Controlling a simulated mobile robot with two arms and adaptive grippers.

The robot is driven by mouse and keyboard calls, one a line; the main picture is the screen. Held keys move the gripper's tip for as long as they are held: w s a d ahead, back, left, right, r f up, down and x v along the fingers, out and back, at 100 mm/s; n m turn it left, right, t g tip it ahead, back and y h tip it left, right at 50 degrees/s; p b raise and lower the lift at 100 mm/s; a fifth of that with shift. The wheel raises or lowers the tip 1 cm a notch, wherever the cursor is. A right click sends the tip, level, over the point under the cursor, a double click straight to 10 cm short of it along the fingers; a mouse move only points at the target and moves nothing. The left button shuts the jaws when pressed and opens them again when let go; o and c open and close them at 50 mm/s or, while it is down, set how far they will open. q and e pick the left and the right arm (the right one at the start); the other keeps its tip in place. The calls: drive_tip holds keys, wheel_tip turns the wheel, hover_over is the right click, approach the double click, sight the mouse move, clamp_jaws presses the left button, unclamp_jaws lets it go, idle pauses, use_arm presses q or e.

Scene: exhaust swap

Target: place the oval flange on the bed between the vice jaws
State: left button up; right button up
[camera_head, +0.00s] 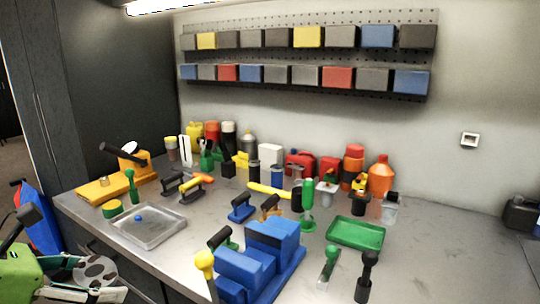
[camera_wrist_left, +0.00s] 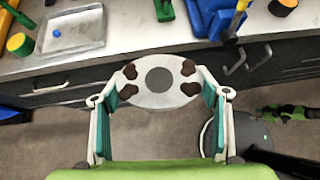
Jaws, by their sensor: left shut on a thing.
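The oval flange (camera_head: 97,264) is a pale grey plate with a dark round centre and dark brown spots near its ends. My left gripper (camera_head: 92,283) is shut on it at the lower left of the head view, off the front of the bench. In the left wrist view the flange (camera_wrist_left: 159,101) lies between the two fingers of the gripper (camera_wrist_left: 160,88), over the floor. The blue vice (camera_head: 262,262) stands at the bench's front edge, right of the gripper. Its bed between the jaws is hard to make out. Part of the vice also shows in the left wrist view (camera_wrist_left: 203,20).
A metal tray (camera_head: 165,234) with a small blue item lies left of the vice. A yellow-topped tool (camera_head: 205,262) stands close to the vice's left side. A green tray (camera_head: 357,233) and upright tools are to its right. Bottles and cans crowd the back.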

use_arm(q)
drive_tip(key=s+d+f+m+g+h, duration=0.2)
drive_tip(key=s+d+f, duration=0.3)
drive_tip(key=d+f, duration=0.5)
drive_tip(key=shift+d+f+m, duration=0.35)
drive_tip(key=shift+f+m, duration=0.55)
drive_tip(key=shift+f, duration=0.1)
use_arm(e)
drive_tip(key=shift+s+a, duration=0.35)
drive_tip(key=shift+a, duration=0.05)
use_arm(q)
drive_tip(key=shift+s+h, duration=0.1)
drive_tip(key=shift+h, duration=0.2)
